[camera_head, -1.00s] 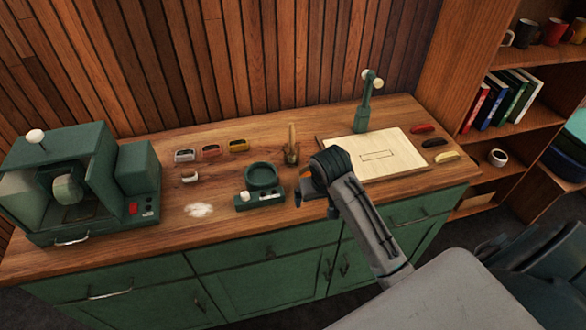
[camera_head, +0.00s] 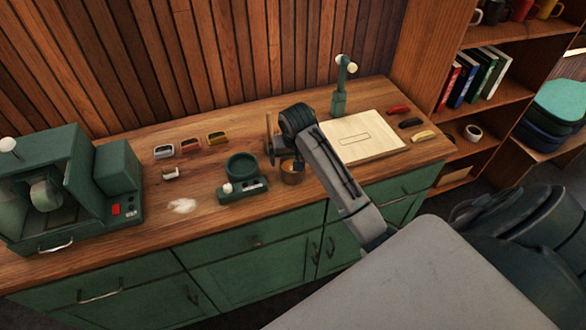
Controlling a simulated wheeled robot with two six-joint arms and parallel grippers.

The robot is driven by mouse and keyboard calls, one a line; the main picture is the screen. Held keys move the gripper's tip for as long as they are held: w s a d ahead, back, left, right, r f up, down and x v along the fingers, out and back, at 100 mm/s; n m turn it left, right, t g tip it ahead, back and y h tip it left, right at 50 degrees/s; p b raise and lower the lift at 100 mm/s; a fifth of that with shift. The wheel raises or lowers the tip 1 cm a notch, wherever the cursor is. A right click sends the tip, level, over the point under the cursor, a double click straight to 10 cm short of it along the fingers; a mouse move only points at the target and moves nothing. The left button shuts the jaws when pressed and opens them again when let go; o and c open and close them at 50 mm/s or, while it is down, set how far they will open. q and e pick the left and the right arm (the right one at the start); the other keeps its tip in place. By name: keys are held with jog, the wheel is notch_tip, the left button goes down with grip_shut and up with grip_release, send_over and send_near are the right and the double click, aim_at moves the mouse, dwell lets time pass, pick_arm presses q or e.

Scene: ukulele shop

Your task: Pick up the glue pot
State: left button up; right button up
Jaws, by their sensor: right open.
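A small copper-brown pot (camera_head: 291,176), which looks like the glue pot, stands on the wooden worktop, partly covered by my right arm. Just left of it is a green warmer (camera_head: 243,186) with a round ring-shaped well and a white knob. My right gripper (camera_head: 275,155) is open and empty. It points down beside the pot, on its back left side, and appears apart from it. The wrist hides part of the gripper and of the worktop behind it. My left gripper is not in view.
A green machine (camera_head: 118,178) stands at the left. A bookshelf (camera_head: 425,60) stands beyond.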

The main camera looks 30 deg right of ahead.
jog(key=p+x, duration=0.2)
jog(key=x, duration=0.2)
jog(key=shift+w+f+p, duration=0.1)
jog(key=shift+f+p, duration=0.3)
jog(key=shift+f, duration=0.35)
jog(key=shift+c, duration=0.5)
jog(key=shift+w, duration=0.1)
jog(key=c, duration=1.1)
jog(key=shift+r, duration=0.2)
jog(key=shift+c, duration=0.2)
jog(key=shift+r+b, duration=1.15)
jog(key=shift+r, duration=0.25)
jog(key=s+a+r+b, duration=0.1)
jog(key=s+a+b, duration=0.1)
jog(key=s, duration=0.5)
jog(key=s+a+b, duration=0.2)
jog(key=s+b, duration=0.1)
jog(key=s, duration=0.5)
jog(key=shift+a+r, duration=0.4)
